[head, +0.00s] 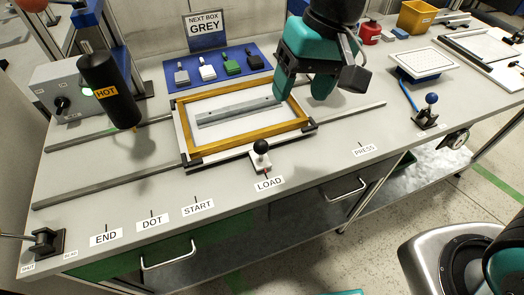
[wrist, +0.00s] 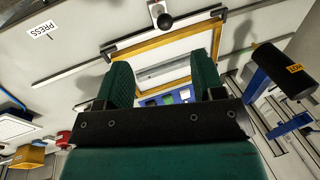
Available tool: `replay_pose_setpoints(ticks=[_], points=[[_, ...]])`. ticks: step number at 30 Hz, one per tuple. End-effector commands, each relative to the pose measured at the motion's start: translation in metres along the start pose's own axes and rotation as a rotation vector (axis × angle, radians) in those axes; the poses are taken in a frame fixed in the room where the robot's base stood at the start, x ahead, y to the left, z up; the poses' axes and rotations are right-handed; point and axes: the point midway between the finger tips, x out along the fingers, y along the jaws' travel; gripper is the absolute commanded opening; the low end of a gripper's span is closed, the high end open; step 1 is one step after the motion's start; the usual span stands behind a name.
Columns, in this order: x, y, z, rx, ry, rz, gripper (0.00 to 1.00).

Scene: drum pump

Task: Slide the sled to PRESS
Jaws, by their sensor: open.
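The sled (head: 185,131) is a flat plate with a yellow wooden frame (head: 240,150) and a grey strip (head: 240,113) inside it. It sits on two rails, and the black ball knob (head: 261,147) on its front edge stands at the LOAD label (head: 269,184). The PRESS label (head: 364,150) is to the right along the front edge. In the wrist view the knob (wrist: 165,21) is beyond the fingers and the PRESS label (wrist: 42,29) is at upper left. My gripper (wrist: 165,85) is open and empty, above the frame's right rear part, apart from the knob.
A black HOT cylinder (head: 110,90) stands over the rails at left. Several coloured tags lie on a blue board (head: 218,64) behind the sled. A blue-edged white plate (head: 422,63) and blue ball lever (head: 431,99) are at right. The right rail stretch (head: 355,113) is clear.

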Motion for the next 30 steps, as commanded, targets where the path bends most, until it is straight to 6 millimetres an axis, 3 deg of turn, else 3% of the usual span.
replay_pose_setpoints(ticks=[1,3,7,14,24,30], points=[[0.018,-0.003,-0.015,0.041,-0.010,0.016,0.62],[0.031,-0.006,-0.030,0.095,-0.011,0.034,0.62],[0.046,-0.010,-0.044,0.148,-0.010,0.051,0.62],[0.079,-0.007,-0.043,0.157,-0.014,0.054,0.62],[0.157,-0.004,-0.042,0.156,-0.014,0.054,0.62],[0.194,-0.001,-0.042,0.156,-0.011,0.054,0.62]])
